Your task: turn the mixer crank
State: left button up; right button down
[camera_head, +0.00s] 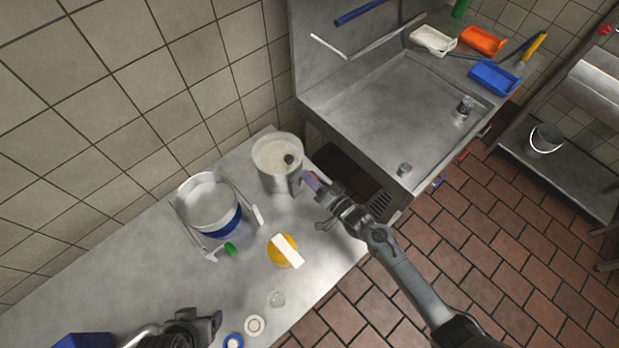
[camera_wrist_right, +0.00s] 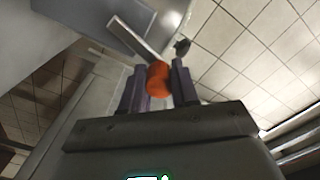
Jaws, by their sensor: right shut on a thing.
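The mixer (camera_head: 276,182) is a metal cylinder with pale stuff in its open top and a dark round knob on it. It stands at the counter's far end. My right gripper (camera_head: 316,184) is at the mixer's right side, low against its wall. In the right wrist view, my right gripper (camera_wrist_right: 158,88) is shut on an orange crank handle (camera_wrist_right: 158,76). A flat grey bar (camera_wrist_right: 136,40) runs from the handle up to the left.
A metal pot with a blue band (camera_head: 226,222) stands left of the mixer. A yellow round thing with a white block (camera_head: 287,250) and small round items lie nearer. A sink (camera_head: 400,110) is behind to the right. The counter's right edge drops to the tiled floor.

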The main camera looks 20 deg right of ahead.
jog(key=shift+w+d+f+m, duration=0.15)
jog(key=shift+d+f+m, duration=0.2)
jog(key=shift+m, duration=0.65)
jog(key=c, duration=0.8)
grip_release()
jog(key=shift+a, duration=0.1)
jog(key=shift+c, duration=0.2)
jog(key=shift+w+r, duration=0.1)
jog(key=p+v, duration=0.1)
jog(key=v, duration=1)
jog(key=shift+w, duration=0.1)
